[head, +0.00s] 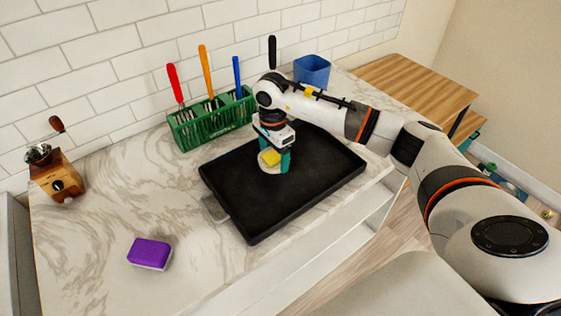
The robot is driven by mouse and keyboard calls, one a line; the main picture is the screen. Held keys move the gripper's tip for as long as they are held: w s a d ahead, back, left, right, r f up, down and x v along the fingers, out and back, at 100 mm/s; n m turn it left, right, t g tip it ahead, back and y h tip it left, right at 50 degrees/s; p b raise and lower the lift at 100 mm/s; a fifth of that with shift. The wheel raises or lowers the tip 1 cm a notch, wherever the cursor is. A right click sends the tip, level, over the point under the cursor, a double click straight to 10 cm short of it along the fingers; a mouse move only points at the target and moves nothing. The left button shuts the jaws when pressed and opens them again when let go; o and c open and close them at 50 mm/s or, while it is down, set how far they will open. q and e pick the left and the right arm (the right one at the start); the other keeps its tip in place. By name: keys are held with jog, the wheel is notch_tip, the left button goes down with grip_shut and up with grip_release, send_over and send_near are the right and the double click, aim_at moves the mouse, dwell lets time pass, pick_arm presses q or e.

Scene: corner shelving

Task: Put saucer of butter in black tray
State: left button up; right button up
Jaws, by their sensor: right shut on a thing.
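The black tray (240,213) lies flat on the marble counter, with a light handle showing at its left end. My right gripper (274,163) points down over the tray's upper left part. It is shut on the saucer of butter: the yellow butter (270,157) shows between the teal fingers, with the pale saucer (266,169) under it. I cannot tell whether the saucer touches the tray floor or is just above it. My left gripper is not in view.
A green rack (213,122) with colored-handled utensils stands behind the tray. A blue container (312,70) is at the back, a wooden coffee grinder (58,178) at the far left, and a purple sponge (150,253) in front. The counter (110,215) left of the tray is mostly clear.

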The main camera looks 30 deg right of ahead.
aim_at(274, 177)
notch_tip(274, 177, down, 5)
jog(key=shift+f+p, duration=0.1)
jog(key=shift+p, duration=0.6)
jog(key=shift+f, duration=0.1)
jog(key=shift+f+b, duration=0.1)
jog(key=shift+b, duration=0.2)
jog(key=o, duration=1.3)
